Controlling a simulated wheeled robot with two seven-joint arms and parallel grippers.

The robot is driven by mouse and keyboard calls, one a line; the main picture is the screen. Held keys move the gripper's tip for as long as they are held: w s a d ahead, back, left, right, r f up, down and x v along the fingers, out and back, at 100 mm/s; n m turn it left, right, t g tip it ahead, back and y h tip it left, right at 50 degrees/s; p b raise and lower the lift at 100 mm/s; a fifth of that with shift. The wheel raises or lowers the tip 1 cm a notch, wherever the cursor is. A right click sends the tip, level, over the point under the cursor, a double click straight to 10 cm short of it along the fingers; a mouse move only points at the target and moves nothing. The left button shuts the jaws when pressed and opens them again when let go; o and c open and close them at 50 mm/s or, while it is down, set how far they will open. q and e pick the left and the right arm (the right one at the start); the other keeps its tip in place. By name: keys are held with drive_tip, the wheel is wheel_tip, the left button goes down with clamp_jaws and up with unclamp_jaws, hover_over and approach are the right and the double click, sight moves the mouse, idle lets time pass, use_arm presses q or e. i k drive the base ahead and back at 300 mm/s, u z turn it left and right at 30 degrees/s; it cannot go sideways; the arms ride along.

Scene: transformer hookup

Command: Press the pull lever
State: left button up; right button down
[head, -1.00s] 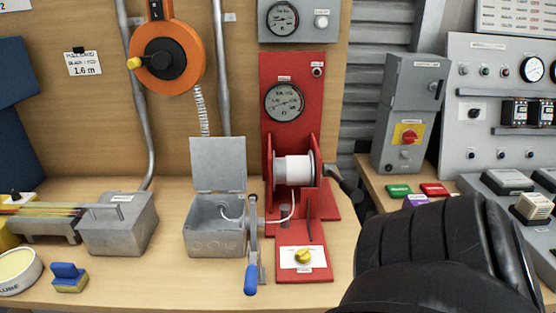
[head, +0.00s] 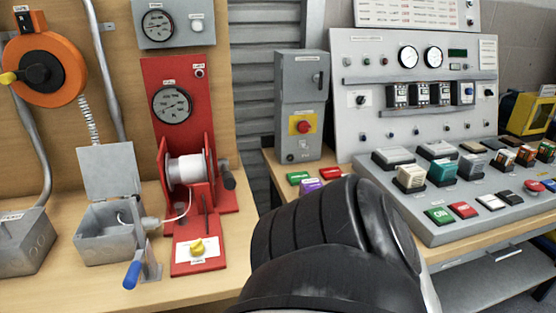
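A lever with a blue handle (head: 132,275) stands at the front edge of the bench, between the open grey box (head: 100,240) and the red winch stand (head: 180,120). Its handle points down and toward me. I cannot read a label on it. A short dark upright rod (head: 206,205) also stands on the winch base, behind a yellow knob (head: 197,246). A black ribbed arm link of mine fills the bottom middle of the head view, right of the winch. Neither of my grippers shows, so I see nothing touching the lever.
A grey switch box (head: 301,95) with a red and yellow rotary switch stands right of a gap between benches. A sloped control console (head: 440,225) with several buttons fills the right. An orange reel (head: 50,60) hangs at the upper left.

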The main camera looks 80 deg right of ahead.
sight(229, 182)
drive_tip(key=k, duration=0.6)
drive_tip(key=z, duration=1.1)
drive_tip(key=i, duration=0.45)
drive_tip(key=u, duration=0.05)
